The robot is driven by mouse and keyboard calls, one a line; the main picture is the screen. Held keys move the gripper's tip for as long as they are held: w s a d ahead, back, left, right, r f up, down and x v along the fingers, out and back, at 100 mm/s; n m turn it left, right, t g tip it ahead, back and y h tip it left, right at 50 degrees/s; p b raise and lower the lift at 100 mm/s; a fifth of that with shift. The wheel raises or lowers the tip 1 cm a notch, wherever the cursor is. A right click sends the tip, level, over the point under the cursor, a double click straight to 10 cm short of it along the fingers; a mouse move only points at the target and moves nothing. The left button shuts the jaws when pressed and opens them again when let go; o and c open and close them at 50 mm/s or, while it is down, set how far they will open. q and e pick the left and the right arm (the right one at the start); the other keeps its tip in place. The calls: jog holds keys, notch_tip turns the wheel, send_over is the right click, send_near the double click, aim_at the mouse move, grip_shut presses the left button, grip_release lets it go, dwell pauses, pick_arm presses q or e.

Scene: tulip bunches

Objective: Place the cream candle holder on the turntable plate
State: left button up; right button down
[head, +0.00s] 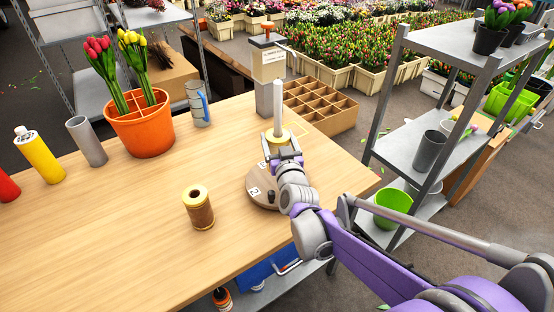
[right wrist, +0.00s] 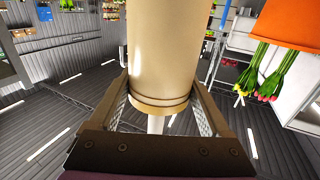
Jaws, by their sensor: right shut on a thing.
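The cream candle holder (head: 278,135) carries a tall white candle (head: 277,105) and stands upright in my right gripper (head: 284,154). In the right wrist view, the holder (right wrist: 168,55) fills the space between both fingers of the gripper (right wrist: 160,100), with the candle (right wrist: 156,124) beyond it. The round wooden turntable plate (head: 258,189) has number tags and lies at the table's right side, partly hidden under my right gripper and wrist. The holder appears at the plate's far side; I cannot tell whether its base touches anything. My left gripper is not in view.
A ribbon spool (head: 198,208) stands left of the plate on the wooden table (head: 120,220). An orange pot of tulips (head: 142,130), a grey cup (head: 199,104) and several cylinders stand farther left. A grey post with a sign (head: 270,66) rises behind the holder. A shelf (head: 430,150) stands right.

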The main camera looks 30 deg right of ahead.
jog(key=shift+f+b, duration=0.5)
jog(key=shift+f, duration=2.15)
jog(key=shift+c, duration=1.4)
grip_release()
jog(key=shift+f, duration=0.2)
jog(key=shift+o, duration=1.4)
jog(key=shift+r, duration=0.1)
